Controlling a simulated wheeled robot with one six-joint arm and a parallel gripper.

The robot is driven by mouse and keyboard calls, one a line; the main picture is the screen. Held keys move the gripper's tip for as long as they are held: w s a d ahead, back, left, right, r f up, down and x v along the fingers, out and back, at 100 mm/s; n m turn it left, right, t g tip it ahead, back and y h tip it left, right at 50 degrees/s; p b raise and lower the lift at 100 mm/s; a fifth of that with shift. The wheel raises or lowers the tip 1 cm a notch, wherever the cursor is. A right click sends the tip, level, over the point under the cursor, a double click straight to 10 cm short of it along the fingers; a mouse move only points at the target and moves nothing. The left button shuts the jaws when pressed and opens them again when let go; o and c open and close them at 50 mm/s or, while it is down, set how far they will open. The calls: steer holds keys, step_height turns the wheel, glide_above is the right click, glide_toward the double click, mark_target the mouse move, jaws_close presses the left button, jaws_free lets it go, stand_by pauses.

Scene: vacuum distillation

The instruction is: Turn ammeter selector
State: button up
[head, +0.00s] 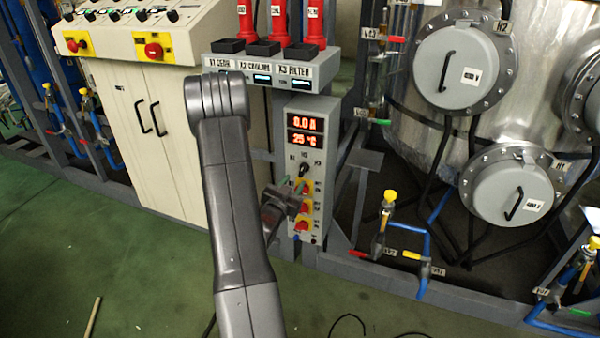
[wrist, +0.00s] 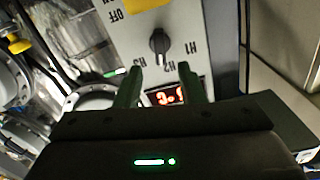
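The ammeter selector is a small dark knob (head: 303,169) on the grey panel (head: 326,180), just below the red displays. In the wrist view the black selector knob (wrist: 160,43) shows clearly, with its pointer roughly in line with the H2 label and H1 and H3 to the sides. My gripper (head: 297,190) is in front of the panel, close to the selector. In the wrist view my gripper's two fingers (wrist: 159,68) are apart with nothing between them. The knob appears just beyond the fingertips, roughly centred between them. Contact is not visible.
The displays (head: 306,131) read 0.0 A and 25 °C. Red switches on yellow plates (head: 304,207) sit below the selector, near my gripper. A beige cabinet (head: 155,140) stands left, and pipes with valves (head: 388,225) stand right.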

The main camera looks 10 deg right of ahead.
mark_target(302, 171)
steer(key=x, duration=0.6)
steer(key=shift+w+d, duration=0.2)
steer(key=shift+w, duration=0.05)
jaws_close()
